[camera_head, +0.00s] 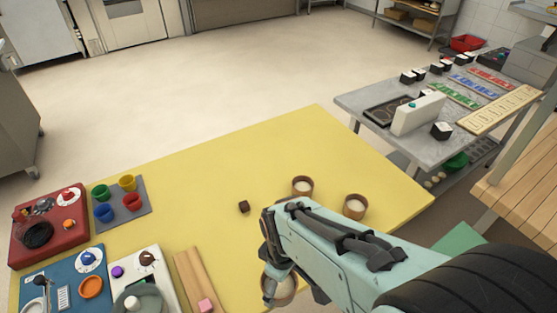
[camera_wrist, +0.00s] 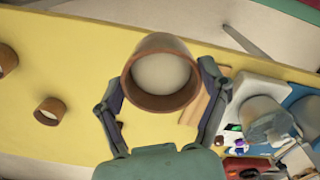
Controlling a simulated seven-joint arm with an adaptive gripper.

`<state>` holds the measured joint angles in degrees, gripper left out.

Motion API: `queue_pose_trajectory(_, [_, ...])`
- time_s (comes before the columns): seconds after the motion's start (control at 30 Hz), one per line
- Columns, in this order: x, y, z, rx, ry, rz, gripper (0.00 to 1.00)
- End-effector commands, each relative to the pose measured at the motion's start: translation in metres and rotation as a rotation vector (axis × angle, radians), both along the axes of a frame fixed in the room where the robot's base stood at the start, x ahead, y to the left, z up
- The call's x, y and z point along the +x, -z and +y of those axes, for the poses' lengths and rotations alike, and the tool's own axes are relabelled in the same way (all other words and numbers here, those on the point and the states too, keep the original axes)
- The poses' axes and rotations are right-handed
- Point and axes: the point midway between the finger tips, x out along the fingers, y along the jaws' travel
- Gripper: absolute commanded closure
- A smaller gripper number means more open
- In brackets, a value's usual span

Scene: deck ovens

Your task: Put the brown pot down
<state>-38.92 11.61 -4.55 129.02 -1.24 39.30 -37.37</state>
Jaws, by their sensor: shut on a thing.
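A brown pot (camera_wrist: 160,100) with a pale inside is between the two fingers of my gripper (camera_wrist: 160,82) in the wrist view, its open top towards the camera. My gripper is shut on it. In the head view my gripper (camera_head: 270,290) is over the near part of the yellow table (camera_head: 215,175) and partly hides the held pot (camera_head: 288,292). The held pot looks larger than the others and seems to be above the table; its base is hidden. Two similar brown pots (camera_head: 303,186) (camera_head: 355,207) stand upright on the table beyond my gripper.
A small dark brown cube (camera_head: 243,206) lies left of the pots. A wooden plank (camera_head: 190,275), a white panel (camera_head: 130,268), a blue panel (camera_head: 60,285), a red panel (camera_head: 48,235) and a grey mat (camera_head: 118,221) with coloured cups fill the left. The table's far middle is clear.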

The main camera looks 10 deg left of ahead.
Motion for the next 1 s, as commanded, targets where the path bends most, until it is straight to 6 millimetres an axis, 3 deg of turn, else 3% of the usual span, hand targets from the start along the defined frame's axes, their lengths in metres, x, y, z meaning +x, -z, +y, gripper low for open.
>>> queue_pose_trajectory(0.13, [-0.020, -0.001, 0.026, 0.001, -0.114, 0.000, 0.67])
queue_pose_trajectory(0.27, [-0.020, 0.003, 0.039, -0.001, -0.148, 0.001, 0.67])
queue_pose_trajectory(0.6, [0.044, 0.046, 0.099, -0.003, -0.148, 0.002, 0.67])
queue_pose_trajectory(0.8, [0.065, 0.083, 0.118, -0.002, -0.148, 0.001, 0.67])
queue_pose_trajectory(1.0, [0.075, 0.098, 0.128, 0.000, -0.147, 0.001, 0.67])
